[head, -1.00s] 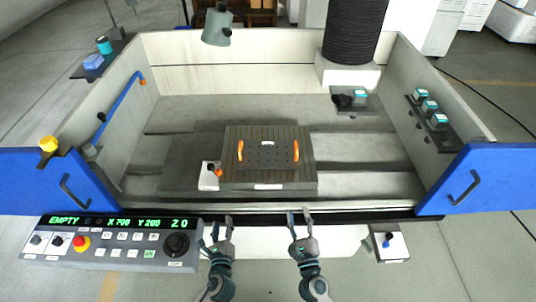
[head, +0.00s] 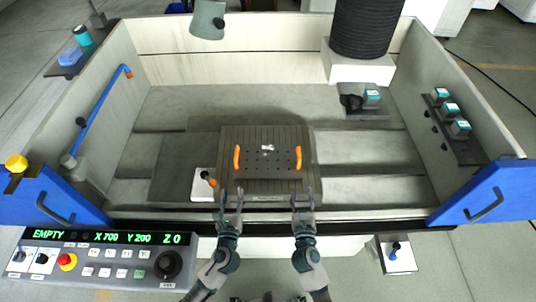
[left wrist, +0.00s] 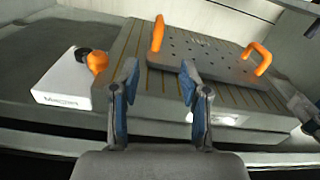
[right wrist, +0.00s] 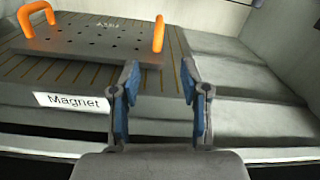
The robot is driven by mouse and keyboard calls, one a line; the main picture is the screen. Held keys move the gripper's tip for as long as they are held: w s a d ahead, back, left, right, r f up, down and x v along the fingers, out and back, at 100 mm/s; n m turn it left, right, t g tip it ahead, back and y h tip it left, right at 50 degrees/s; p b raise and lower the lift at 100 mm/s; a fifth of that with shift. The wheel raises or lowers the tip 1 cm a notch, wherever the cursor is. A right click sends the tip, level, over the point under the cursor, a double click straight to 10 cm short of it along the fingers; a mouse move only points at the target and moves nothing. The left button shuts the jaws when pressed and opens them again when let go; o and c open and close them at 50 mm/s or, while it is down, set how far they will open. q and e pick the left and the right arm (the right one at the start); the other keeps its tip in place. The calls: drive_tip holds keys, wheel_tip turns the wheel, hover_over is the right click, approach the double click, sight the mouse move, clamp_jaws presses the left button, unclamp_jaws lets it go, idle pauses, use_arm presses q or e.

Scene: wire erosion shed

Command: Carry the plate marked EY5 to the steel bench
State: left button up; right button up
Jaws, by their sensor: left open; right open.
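A dark perforated plate (head: 267,166) with two upright orange handles lies flat on the grooved magnet table (head: 267,187) inside the machine tank. Small white marking shows on the plate; in the right wrist view the plate (right wrist: 90,45) carries upside-down lettering too blurred to read surely. My left gripper (head: 231,193) is open and empty at the table's front edge, short of the left handle. My right gripper (head: 304,192) is open and empty, short of the right handle. The left wrist view shows the plate (left wrist: 200,55) beyond the fingers. I cannot make out a steel bench.
A white box with an orange knob (head: 203,186) sits left of the magnet table. The control panel (head: 95,260) is front left. Blue doors (head: 45,200) flank the front opening. A black bellows column (head: 365,30) and a hanging grey-green lamp head (head: 208,20) are above the tank.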

sight(236, 160)
use_arm(q)
drive_tip(key=w, duration=1.7)
drive_tip(key=shift+d, duration=0.1)
use_arm(e)
drive_tip(key=w, duration=1.7)
drive_tip(key=shift+d+r, duration=0.1)
drive_tip(key=shift+r, duration=0.05)
use_arm(q)
clamp_jaws()
use_arm(e)
drive_tip(key=shift+s, duration=0.1)
clamp_jaws()
